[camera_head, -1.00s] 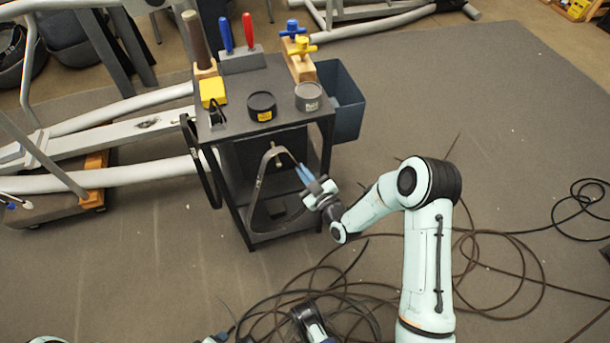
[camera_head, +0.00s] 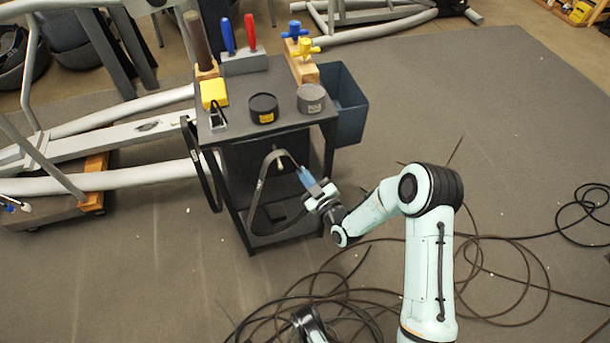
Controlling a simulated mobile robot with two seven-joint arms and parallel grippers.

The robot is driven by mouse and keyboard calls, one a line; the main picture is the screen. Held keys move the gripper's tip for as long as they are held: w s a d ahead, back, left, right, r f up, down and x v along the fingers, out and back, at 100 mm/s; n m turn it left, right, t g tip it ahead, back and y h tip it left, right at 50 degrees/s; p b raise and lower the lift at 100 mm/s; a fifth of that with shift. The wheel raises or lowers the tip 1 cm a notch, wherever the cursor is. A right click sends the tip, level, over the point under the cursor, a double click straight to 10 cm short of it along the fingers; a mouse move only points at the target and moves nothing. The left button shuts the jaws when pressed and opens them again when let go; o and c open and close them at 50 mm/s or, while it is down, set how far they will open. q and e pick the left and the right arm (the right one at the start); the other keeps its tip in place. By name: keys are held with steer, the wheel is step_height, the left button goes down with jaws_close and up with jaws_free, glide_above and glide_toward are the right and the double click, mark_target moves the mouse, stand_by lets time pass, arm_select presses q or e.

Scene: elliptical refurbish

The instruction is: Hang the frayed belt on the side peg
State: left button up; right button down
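The frayed belt (camera_head: 257,192), a thin dark loop, hangs at the front of the dark cart (camera_head: 328,143). A pale-tipped peg (camera_head: 281,165) shows just under the arch of the belt. My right gripper (camera_head: 303,175), with blue fingers, is at the upper right side of this loop. Its fingers look closed together on the belt's edge, though the contact is small in the picture. Another black loop (camera_head: 203,172) hangs at the cart's left side. The peg behind it cannot be made out.
The cart top holds a yellow block (camera_head: 213,94), two dark round tins (camera_head: 263,107), and a stand with blue and red handles (camera_head: 243,60). A dark bin (camera_head: 347,105) hangs on the cart's right. Cables (camera_head: 480,245) lie on the floor; grey frame tubes (camera_head: 110,178) stand left.

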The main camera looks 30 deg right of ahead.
steer(key=c, duration=1.2)
jaws_free()
steer(key=shift+c, duration=0.2)
arm_select(q)
steer(key=r+p, duration=0.1)
steer(key=w+d+r, duration=0.1)
steer(key=shift+w+r+t+p, duration=0.15)
steer(key=shift+r+t+p, duration=0.15)
steer(key=shift+r+p, duration=0.1)
arm_select(e)
steer(key=s, duration=1.3)
steer(key=shift+s+d, duration=0.2)
